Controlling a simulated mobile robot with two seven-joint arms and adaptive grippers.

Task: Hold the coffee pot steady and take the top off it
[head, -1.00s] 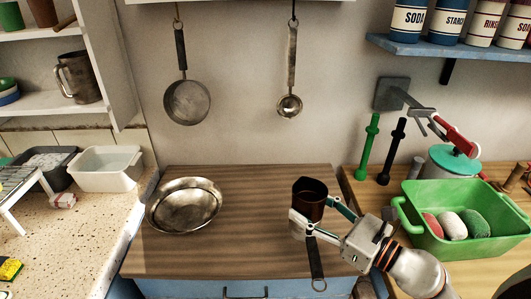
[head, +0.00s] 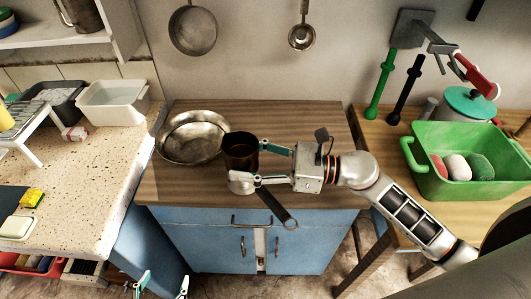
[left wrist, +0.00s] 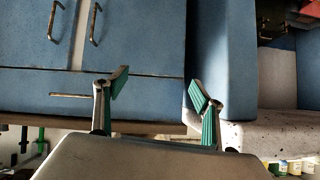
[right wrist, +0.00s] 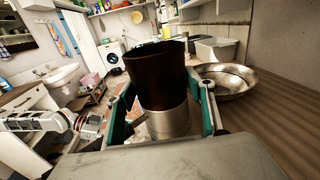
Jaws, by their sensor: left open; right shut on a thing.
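The coffee pot (head: 240,152) has a dark brown upper part, a silver lower part and a long dark handle (head: 276,208) pointing towards the front right. It is upright over the front part of the brown wooden counter; whether its base touches the wood is unclear. My right gripper (head: 247,165) is shut on it from the right. In the right wrist view the pot (right wrist: 158,78) stands between the fingers (right wrist: 165,112), around its lower part. My left gripper (head: 160,286) is open and empty, low in front of the blue cabinet; its spread fingers show in the left wrist view (left wrist: 160,95).
A metal bowl (head: 188,150) stands close left of the pot. A green tub (head: 440,190) is on the right-hand table, and a speckled worktop (head: 95,150) with a white basin (head: 113,112) is at left. The counter (head: 310,125) behind my right gripper is clear.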

